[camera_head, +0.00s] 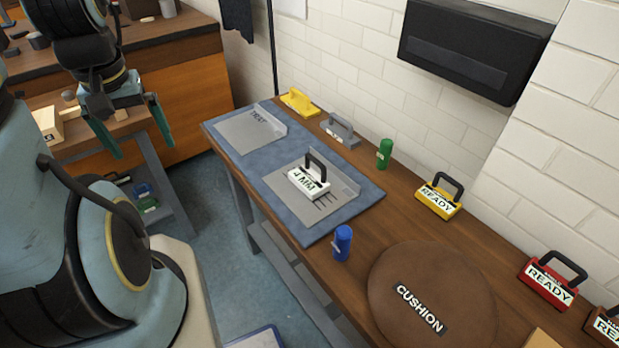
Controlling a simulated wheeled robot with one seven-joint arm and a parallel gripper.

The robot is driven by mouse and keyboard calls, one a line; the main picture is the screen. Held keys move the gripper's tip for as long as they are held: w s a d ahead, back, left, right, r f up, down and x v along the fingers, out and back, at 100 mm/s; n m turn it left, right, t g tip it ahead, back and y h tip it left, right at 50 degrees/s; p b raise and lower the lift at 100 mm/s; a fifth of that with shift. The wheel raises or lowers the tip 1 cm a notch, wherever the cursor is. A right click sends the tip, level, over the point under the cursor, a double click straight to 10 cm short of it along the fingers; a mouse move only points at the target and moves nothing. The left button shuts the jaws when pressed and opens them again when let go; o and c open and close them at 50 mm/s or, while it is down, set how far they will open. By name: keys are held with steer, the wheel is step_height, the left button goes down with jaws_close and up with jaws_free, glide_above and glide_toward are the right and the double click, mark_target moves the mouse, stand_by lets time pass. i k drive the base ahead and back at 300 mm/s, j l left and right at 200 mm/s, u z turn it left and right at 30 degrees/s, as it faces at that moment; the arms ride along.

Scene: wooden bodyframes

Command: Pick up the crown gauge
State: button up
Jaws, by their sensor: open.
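A white block with a black arched handle and a label reading something like "4 MM" upside down (309,181) sits on a grey metal plate with dark slots (285,200). It looks like a gauge, but no label naming the crown gauge can be read. The plate lies on a blue mat (345,212) on the wooden bench. My gripper (144,150) is at the upper left with its teal fingers spread and empty. It points down, left of the bench and well apart from the white block.
A second plate (245,132), a yellow tool (299,102), a grey tool (340,131), and green (384,153) and blue (342,243) cylinders stand nearby. Yellow (438,200) and red (548,284) READY blocks and a brown cushion (425,285) are at right. A wall box (475,45) hangs above.

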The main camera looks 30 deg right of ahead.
mark_target(315, 186)
steer(key=i+j+z, duration=0.1)
steer(key=z, duration=0.35)
steer(key=j+z, duration=0.1)
steer(key=z, duration=0.4)
steer(key=j+z, duration=0.15)
steer(key=j, duration=0.35)
steer(key=i, duration=0.05)
